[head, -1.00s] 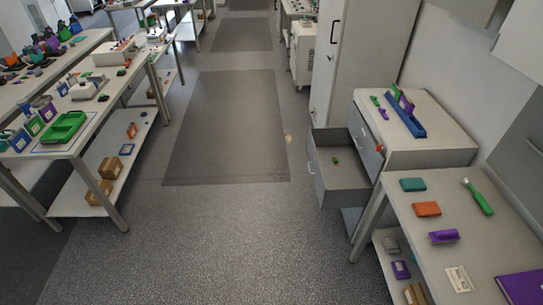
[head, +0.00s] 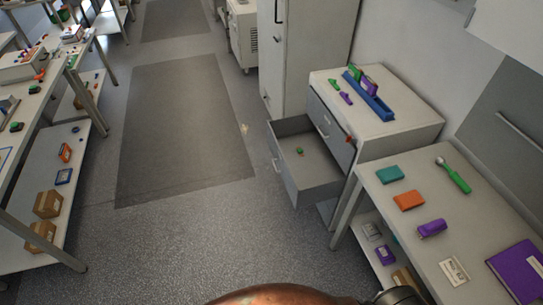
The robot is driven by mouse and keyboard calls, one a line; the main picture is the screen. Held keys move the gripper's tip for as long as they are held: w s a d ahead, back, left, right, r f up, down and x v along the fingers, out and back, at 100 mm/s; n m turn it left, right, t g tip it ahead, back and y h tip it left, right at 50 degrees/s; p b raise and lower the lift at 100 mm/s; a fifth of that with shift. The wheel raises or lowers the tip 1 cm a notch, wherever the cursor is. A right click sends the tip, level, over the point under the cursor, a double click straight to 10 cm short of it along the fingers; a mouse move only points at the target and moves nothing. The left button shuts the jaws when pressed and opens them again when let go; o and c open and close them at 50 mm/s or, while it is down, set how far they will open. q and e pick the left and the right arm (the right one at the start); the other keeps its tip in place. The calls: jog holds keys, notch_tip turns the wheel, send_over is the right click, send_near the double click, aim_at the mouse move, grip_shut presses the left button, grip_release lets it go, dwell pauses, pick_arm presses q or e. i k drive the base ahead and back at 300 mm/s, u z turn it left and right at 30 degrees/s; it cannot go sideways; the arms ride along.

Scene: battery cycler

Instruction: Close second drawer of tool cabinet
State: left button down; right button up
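The tool cabinet (head: 408,133) is a light grey unit right of centre in the head view. Its second drawer (head: 316,178) is pulled far out to the left, and a small green object (head: 299,151) lies inside it. The drawer's handle (head: 277,166) is on its left-facing front. The top drawer (head: 323,122) above it looks shut. Neither of my grippers shows. A copper-coloured rounded part and a dark part of my own arm show at the bottom edge, well apart from the drawer.
A workbench (head: 405,235) with small boxes and a green-handled tool (head: 455,177) stands in front of the cabinet. A tall locker (head: 300,60) stands behind the drawer. A blue holder (head: 368,98) is on the cabinet top. The floor left of the drawer is clear.

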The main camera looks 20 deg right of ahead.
aim_at(314, 178)
jog(key=z, duration=0.3)
jog(key=i, duration=0.75)
jog(key=z, duration=0.6)
